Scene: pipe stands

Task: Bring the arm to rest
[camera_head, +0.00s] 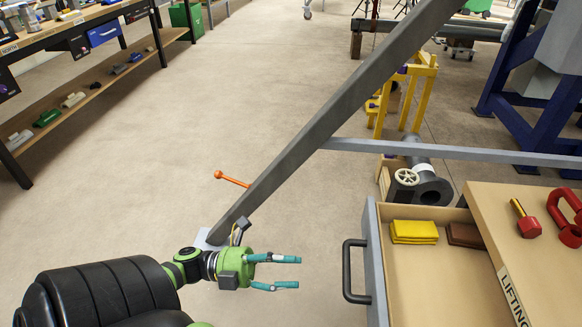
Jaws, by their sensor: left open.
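My left gripper (287,272) is green and black with teal fingers. Its arm comes in from the lower left, and the fingers point right, spread apart with nothing between them. It hovers left of the black handle (347,271) of an open drawer (374,262), with a gap between fingertips and handle. My right gripper is not in the picture.
A long grey beam (330,125) slants across the view behind my gripper. The floor (150,190) at left is clear.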

